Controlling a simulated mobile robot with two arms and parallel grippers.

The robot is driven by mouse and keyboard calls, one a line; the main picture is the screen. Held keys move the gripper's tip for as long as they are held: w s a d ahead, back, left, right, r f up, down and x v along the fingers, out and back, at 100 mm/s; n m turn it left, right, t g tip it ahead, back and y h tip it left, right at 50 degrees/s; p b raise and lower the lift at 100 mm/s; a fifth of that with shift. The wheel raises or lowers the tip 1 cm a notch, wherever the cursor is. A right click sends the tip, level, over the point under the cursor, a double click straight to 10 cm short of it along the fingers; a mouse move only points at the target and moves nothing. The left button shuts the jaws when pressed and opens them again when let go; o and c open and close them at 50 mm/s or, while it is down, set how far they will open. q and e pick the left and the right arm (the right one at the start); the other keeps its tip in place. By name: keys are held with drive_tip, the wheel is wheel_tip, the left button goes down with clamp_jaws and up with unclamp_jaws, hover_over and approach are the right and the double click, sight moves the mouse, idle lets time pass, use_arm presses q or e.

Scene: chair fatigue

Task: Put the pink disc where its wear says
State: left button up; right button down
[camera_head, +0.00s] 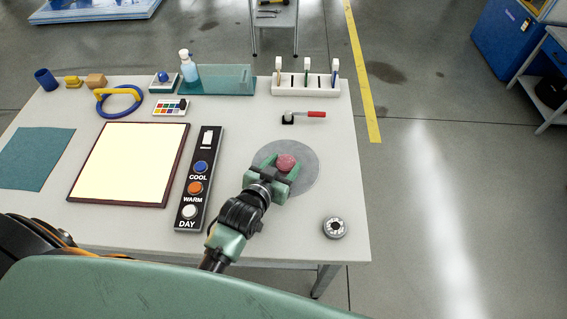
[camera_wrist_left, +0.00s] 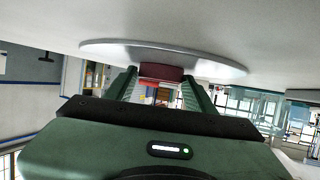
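The pink disc (camera_head: 287,162) is at the round grey plate (camera_head: 305,178) on the right part of the table. My left gripper (camera_head: 282,172) reaches in over the plate with a finger on each side of the disc. In the left wrist view the disc (camera_wrist_left: 162,72) fills the space between the two fingers (camera_wrist_left: 160,84), against the plate (camera_wrist_left: 215,66), with no gap showing. Whether the disc is lifted off the plate cannot be told. The disc's face and any wear on it are too small to read. My right gripper is not in view.
A button panel (camera_head: 198,180) marked COOL, WARM and DAY and a lit panel (camera_head: 130,162) lie left of the arm. A round metal piece (camera_head: 334,228) is near the right front corner. A red-handled tool (camera_head: 304,116) and white rack (camera_head: 306,85) stand behind. A teal mat (camera_head: 36,158) lies far left.

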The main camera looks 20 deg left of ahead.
use_arm(q)
drive_tip(key=shift+o, duration=0.9)
drive_tip(key=shift+r, duration=0.25)
drive_tip(key=b+v, duration=0.1)
drive_tip(key=v, duration=0.9)
drive_tip(key=shift+s, duration=0.3)
drive_tip(key=shift+s+a+r, duration=0.1)
drive_tip(key=shift+s+r, duration=0.3)
drive_tip(key=shift+s, duration=0.2)
